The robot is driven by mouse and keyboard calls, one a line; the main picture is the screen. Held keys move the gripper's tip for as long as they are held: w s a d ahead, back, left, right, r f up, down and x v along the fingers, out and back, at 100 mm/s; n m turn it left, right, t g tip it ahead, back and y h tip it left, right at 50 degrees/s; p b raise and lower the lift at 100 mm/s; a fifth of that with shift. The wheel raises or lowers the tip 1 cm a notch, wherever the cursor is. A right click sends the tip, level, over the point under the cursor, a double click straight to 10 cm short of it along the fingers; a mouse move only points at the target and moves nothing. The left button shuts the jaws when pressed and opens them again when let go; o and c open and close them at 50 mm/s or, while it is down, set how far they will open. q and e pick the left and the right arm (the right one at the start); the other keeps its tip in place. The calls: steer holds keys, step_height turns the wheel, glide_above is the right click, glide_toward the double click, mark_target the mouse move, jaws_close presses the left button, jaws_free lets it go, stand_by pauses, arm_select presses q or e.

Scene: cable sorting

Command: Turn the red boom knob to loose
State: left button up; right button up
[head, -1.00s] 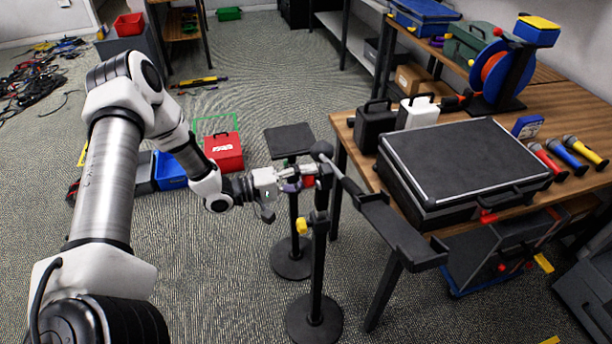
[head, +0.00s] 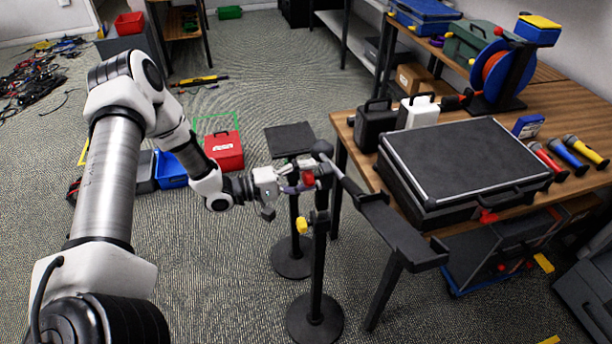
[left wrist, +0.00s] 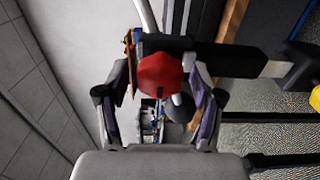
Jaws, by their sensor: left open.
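The red boom knob (head: 308,179) sits at the top of a black stand (head: 318,255), beside the boom joint. In the left wrist view the red knob (left wrist: 161,75) is large and central, with a finger on either side of it. My left gripper (head: 294,182) is open at the knob; its fingers (left wrist: 155,100) stand apart, with visible space between them and the knob. A yellow knob (head: 302,226) is lower on the stand. My right gripper is not in view.
A wooden table (head: 352,130) with a large black case (head: 465,165) stands right of the stand. A second stand with a black square top (head: 289,137) is just behind. A red box (head: 224,151) lies on the floor behind my left arm.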

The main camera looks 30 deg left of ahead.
arm_select(q)
steer(key=v, duration=0.7)
steer(key=shift+s, duration=0.15)
steer(key=shift+a, duration=0.15)
